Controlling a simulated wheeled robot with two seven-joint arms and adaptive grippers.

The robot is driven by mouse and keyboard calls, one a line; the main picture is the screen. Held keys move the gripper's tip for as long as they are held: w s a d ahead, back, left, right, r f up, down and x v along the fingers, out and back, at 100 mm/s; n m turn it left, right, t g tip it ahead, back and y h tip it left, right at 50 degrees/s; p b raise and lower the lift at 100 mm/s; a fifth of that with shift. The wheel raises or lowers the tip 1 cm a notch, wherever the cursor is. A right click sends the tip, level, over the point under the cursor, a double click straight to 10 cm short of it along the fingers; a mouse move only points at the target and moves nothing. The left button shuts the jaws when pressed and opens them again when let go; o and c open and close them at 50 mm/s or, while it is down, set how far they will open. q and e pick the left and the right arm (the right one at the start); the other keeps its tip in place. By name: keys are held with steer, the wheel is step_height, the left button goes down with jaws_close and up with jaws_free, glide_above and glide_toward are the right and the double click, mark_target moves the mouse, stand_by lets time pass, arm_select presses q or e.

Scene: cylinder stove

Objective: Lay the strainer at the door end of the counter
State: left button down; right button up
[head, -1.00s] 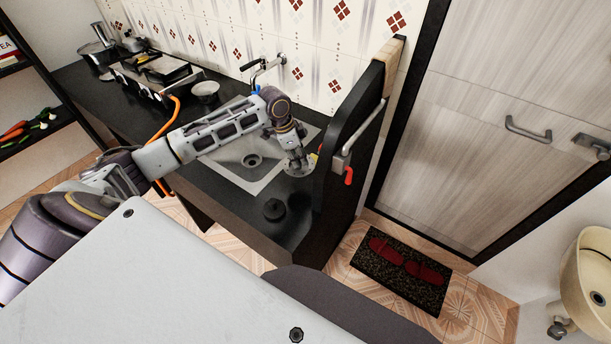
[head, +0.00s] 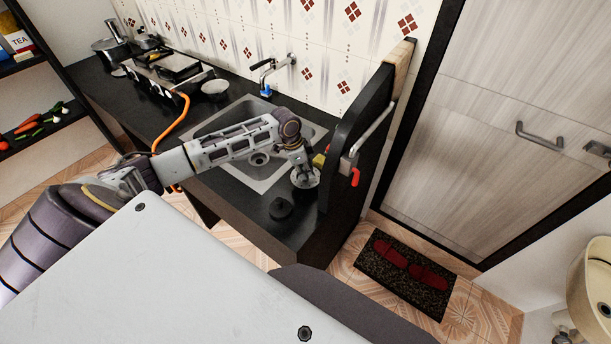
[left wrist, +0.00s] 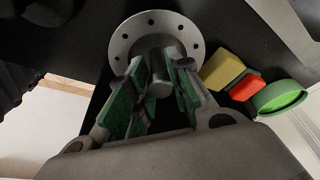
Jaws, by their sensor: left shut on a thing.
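The strainer is a grey metal disc with small holes round its rim and a knob in the middle. It shows in the left wrist view (left wrist: 122,42) and, small, in the head view (head: 304,183). My left gripper (head: 304,169) is shut on its knob, and its green-padded fingers show in the left wrist view (left wrist: 158,82). The strainer is over the right end of the black counter (head: 245,205), the end by the door (head: 480,140). I cannot tell whether it touches the counter. My right gripper is not in view.
A black round object (head: 281,208) stands just in front of the strainer. A yellow sponge (left wrist: 222,67), a red block (left wrist: 246,87) and a green round item (left wrist: 280,97) lie beside it. The sink (head: 207,125) is to the left; an upright black end panel (head: 358,125) bounds the right.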

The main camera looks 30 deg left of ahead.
mark_target(297, 177)
arm_select(q)
steer(key=shift+f, duration=1.6)
steer(key=shift+f, duration=0.1)
steer(key=c, duration=1.3)
jaws_free()
steer(key=v, duration=1.2)
